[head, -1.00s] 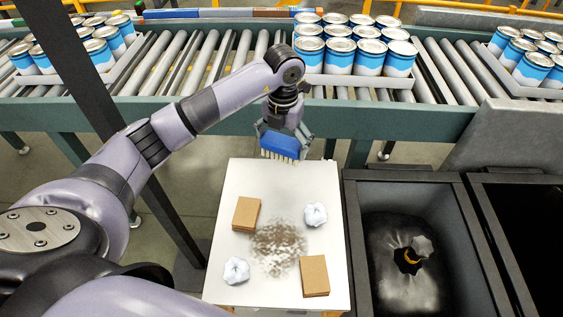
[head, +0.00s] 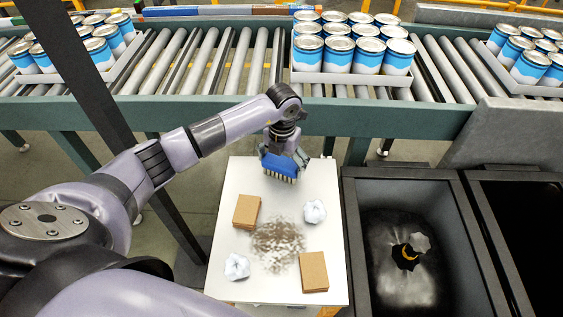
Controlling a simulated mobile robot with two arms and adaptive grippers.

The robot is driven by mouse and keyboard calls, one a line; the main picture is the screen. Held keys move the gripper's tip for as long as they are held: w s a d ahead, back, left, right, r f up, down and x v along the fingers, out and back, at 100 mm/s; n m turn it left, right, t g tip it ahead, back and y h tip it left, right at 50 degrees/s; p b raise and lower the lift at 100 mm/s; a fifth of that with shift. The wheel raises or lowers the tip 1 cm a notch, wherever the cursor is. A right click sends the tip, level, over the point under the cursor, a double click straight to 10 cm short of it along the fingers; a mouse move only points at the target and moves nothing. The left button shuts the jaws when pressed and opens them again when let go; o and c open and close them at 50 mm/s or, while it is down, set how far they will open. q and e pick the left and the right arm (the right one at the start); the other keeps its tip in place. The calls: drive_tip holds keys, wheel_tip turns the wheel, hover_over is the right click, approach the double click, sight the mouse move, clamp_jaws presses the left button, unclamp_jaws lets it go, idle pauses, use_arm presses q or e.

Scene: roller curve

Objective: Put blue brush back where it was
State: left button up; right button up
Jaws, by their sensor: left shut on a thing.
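My left gripper (head: 282,153) is shut on the blue brush (head: 280,167), holding it by its blue back with the pale bristles pointing down. The brush is over the far edge of the white table (head: 322,235). I cannot tell whether the bristles touch the tabletop. A brown dirt patch (head: 277,245) lies on the table, nearer to me than the brush and apart from it. My right gripper is not in view.
Two cardboard pieces (head: 246,212) (head: 313,272) and two crumpled white papers (head: 314,212) (head: 237,266) lie on the table. A dark bin (head: 455,240) stands to the right. A roller conveyor (head: 240,60) with trays of blue-and-white cans (head: 352,52) runs behind. A dark post stands at left.

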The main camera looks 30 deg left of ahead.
sight(282, 161)
use_arm(q)
drive_tip(key=o, duration=0.8)
drive_tip(key=shift+f, duration=0.1)
drive_tip(key=shift+o, duration=0.2)
drive_tip(key=shift+r, duration=0.55)
wheel_tip(282, 161, up, 11)
drive_tip(key=b, duration=0.2)
drive_tip(key=shift+r, duration=0.15)
drive_tip(key=shift+d, duration=0.1)
